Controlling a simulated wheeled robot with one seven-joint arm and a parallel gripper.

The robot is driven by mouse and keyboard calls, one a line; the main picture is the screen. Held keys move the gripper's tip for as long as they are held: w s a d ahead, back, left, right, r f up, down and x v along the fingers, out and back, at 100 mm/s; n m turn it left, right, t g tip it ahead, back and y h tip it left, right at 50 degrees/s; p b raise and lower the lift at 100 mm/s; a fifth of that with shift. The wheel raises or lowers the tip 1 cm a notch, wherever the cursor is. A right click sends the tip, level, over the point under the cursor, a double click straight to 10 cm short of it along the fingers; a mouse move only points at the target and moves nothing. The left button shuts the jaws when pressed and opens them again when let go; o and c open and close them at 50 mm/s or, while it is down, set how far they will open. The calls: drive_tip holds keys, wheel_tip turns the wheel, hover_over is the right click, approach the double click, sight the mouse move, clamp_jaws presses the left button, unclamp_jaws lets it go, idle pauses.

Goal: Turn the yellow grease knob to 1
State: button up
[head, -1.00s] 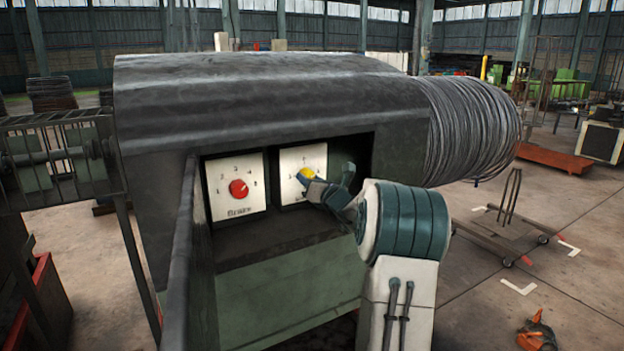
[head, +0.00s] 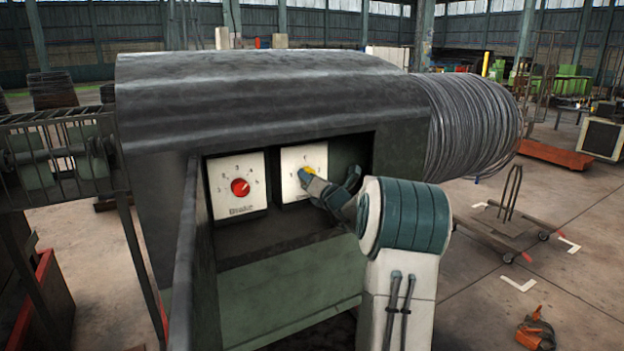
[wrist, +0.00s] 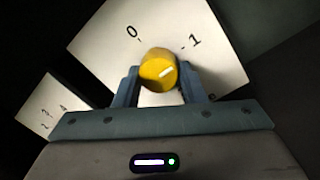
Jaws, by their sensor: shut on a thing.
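The yellow grease knob (wrist: 158,70) sits on a white dial plate marked 0 and 1 (wrist: 100,47). My gripper (wrist: 160,88) is shut on the knob, one finger on each side. In the head view the knob (head: 309,170) is partly hidden by my gripper (head: 307,178), and so is the lower part of its plate (head: 294,157).
A red knob (head: 240,187) on a second white plate (head: 224,174) is just left. Both plates sit in a recess of the dark drum housing (head: 260,85). A wall panel (head: 188,250) stands at the recess's left. Wire coils (head: 470,125) are at right.

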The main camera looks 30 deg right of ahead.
drive_tip(key=o, duration=1)
drive_tip(key=s+f+b, duration=0.1)
drive_tip(key=s, duration=1.3)
drive_tip(key=shift+a, duration=0.35)
drive_tip(key=shift+f, duration=0.15)
